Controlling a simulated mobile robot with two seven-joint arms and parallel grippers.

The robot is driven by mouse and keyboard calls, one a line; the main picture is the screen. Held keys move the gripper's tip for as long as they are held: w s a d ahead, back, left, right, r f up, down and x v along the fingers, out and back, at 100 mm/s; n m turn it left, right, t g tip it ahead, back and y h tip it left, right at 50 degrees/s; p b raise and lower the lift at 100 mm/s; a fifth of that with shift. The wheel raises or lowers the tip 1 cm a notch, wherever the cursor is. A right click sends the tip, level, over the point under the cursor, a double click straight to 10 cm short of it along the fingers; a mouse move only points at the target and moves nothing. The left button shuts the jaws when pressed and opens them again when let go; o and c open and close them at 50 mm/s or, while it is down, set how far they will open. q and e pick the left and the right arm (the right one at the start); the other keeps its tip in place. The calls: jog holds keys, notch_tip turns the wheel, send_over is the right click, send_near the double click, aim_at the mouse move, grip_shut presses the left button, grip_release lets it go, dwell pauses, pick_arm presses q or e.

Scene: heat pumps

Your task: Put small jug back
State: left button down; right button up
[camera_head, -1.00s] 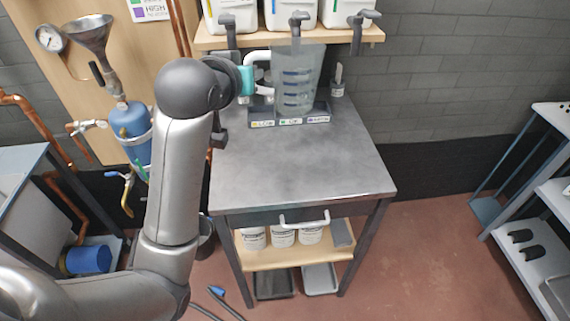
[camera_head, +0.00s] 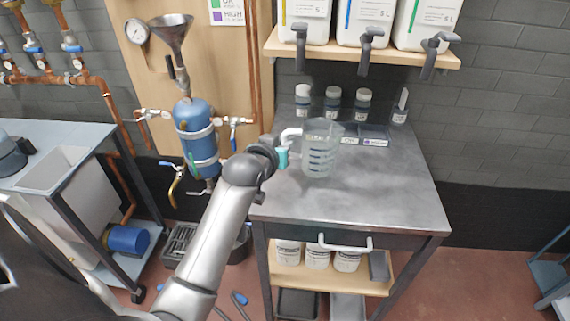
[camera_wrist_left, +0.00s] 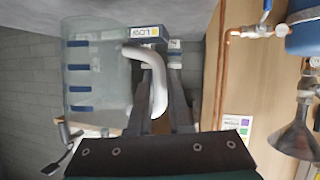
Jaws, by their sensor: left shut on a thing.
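A clear jug (camera_head: 320,152) with blue level marks is above the left part of the grey tabletop, roughly upright. I cannot tell whether its base touches the top. My left gripper (camera_head: 284,142) is shut on its white handle (camera_head: 291,133), at the jug's left side. In the left wrist view the jug (camera_wrist_left: 95,75) fills the upper left, and the gripper (camera_wrist_left: 158,95) has its fingers on either side of the white handle (camera_wrist_left: 148,62). My right gripper is in no view.
Several small bottles (camera_head: 332,103) and a labelled tray (camera_head: 374,137) stand at the back of the table (camera_head: 385,190). A wooden shelf (camera_head: 360,50) with large canisters and taps overhangs it. A blue tank (camera_head: 197,135) with a funnel is left. The table's right half is clear.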

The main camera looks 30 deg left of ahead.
pick_arm(q)
jog(key=shift+f+b, duration=0.65)
jog(key=shift+f, duration=1.7)
jog(key=shift+f, duration=0.1)
jog(key=c, duration=0.8)
grip_release()
jog(key=shift+c, duration=0.2)
jog(key=p+v, duration=0.2)
jog(key=v, duration=1)
jog(key=shift+p, duration=0.4)
jog(key=shift+d, duration=0.1)
